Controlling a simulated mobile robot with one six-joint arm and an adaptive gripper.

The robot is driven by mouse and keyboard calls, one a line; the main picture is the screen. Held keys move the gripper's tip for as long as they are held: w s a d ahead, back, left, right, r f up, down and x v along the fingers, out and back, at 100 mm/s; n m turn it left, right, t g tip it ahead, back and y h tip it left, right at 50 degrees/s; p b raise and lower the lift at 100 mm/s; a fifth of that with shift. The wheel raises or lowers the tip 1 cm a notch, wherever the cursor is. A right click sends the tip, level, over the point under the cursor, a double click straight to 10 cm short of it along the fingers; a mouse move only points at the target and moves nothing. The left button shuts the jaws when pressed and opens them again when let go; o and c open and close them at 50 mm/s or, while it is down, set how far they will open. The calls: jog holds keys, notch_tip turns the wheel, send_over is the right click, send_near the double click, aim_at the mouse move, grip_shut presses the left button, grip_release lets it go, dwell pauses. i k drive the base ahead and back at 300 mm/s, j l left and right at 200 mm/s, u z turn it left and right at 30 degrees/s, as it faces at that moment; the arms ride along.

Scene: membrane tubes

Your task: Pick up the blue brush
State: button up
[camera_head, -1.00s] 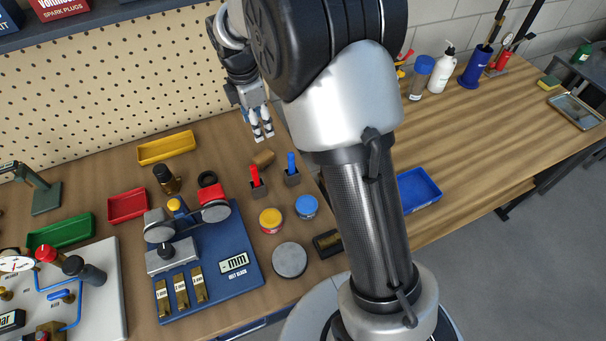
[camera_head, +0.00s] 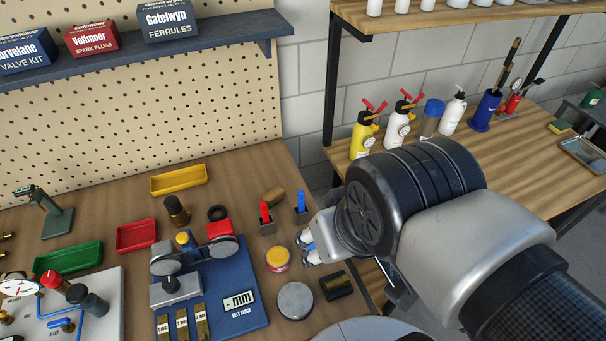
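The blue brush (camera_head: 301,201) stands upright, blue end up, in a small dark holder (camera_head: 301,216) near the right edge of the left bench. My gripper (camera_head: 308,250) is just below the brush in the picture, low over the bench edge and apart from it as far as I can see. Only the pale fingertips show; my arm hides the rest, so I cannot tell whether they are open. A similar red brush (camera_head: 265,210) stands in its own holder just left of the blue one.
A yellow-lidded jar (camera_head: 278,259) is left of my gripper, with a grey disc (camera_head: 295,300) and a dark block (camera_head: 336,285) below. A brown cylinder (camera_head: 273,195) lies behind the brushes. Spray bottles (camera_head: 363,135) stand on the right bench behind my arm.

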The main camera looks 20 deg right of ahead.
aim_at(301, 192)
jog(key=l, duration=0.25)
jog(key=z, duration=0.5)
jog(key=k+j+z, duration=0.15)
jog(key=j+z, duration=0.15)
jog(key=z, duration=0.2)
jog(key=k+j+z, duration=0.2)
jog(key=z, duration=0.3)
jog(key=k+j+z, duration=0.1)
jog(key=k+z, duration=0.15)
jog(key=z, duration=0.25)
jog(key=k+j, duration=0.1)
jog(key=j, duration=0.2)
jog(key=k+j, duration=0.1)
jog(key=j, duration=0.35)
jog(key=i, duration=0.05)
